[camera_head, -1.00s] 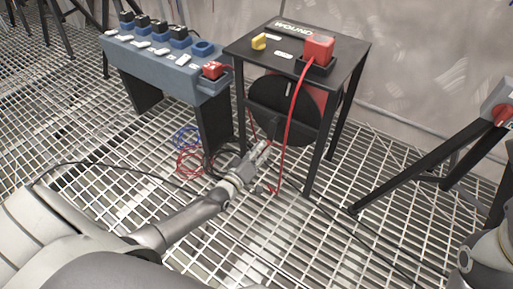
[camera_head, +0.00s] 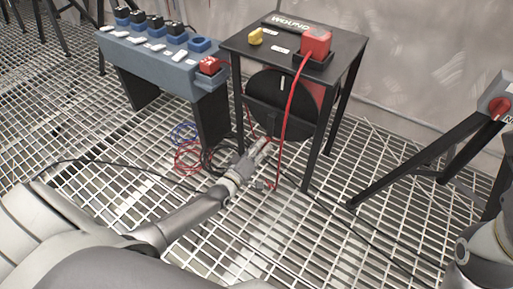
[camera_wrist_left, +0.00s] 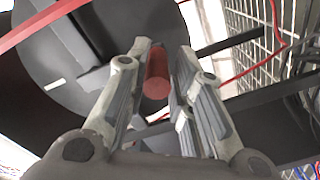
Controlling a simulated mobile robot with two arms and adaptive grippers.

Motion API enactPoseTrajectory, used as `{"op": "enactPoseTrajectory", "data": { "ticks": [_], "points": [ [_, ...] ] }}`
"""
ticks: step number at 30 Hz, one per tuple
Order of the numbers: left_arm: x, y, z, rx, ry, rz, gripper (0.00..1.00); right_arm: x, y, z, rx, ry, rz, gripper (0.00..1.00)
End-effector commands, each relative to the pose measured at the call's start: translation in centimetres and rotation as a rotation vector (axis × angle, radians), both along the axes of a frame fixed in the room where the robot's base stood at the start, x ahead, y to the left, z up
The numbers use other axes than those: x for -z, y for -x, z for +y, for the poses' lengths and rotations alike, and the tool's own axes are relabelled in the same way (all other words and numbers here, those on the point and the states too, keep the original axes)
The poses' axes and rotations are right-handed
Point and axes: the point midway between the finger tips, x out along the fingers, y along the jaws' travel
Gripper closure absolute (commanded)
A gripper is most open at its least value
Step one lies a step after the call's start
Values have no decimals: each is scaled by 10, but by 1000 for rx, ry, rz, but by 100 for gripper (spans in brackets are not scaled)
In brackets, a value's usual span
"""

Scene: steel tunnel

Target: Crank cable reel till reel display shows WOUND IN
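The cable reel stands in a black table frame (camera_head: 348,48) with a dark round disc (camera_head: 300,92) below its top. The display (camera_head: 290,22) on the top reads WOUND; I cannot make out any further word. In the left wrist view, a red crank handle (camera_wrist_left: 157,80) sticks out from the dark disc (camera_wrist_left: 100,65). My left gripper (camera_head: 264,143) is at the lower front of the disc. In the left wrist view its fingers (camera_wrist_left: 162,75) are closed in on both sides of the red handle. My right gripper is out of view.
A yellow knob (camera_head: 256,36) and a red plug (camera_head: 316,42) with a red cable are on the table top. A blue socket bench (camera_head: 160,65) stands to the left. Coiled cables (camera_head: 188,160) lie on the grating floor. A stand with a red switch (camera_head: 496,106) is at right.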

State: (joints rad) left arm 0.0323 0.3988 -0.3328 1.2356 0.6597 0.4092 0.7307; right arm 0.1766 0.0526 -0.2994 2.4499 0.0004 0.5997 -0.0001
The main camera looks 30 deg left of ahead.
Motion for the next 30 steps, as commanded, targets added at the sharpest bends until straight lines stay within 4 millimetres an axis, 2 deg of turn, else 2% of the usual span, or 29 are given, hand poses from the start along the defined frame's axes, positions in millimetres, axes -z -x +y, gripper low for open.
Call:
{"op": "enactPoseTrajectory", "data": {
  "ticks": [5,18,24,30],
  "points": [
    [0,19,1,1,-1,-4,59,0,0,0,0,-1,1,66],
    [0,100,7,1,0,-3,59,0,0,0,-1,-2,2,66],
    [-1,117,9,1,0,-4,59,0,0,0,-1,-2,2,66],
    [-2,119,9,0,1,-7,59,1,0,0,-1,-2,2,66]
  ]
}}
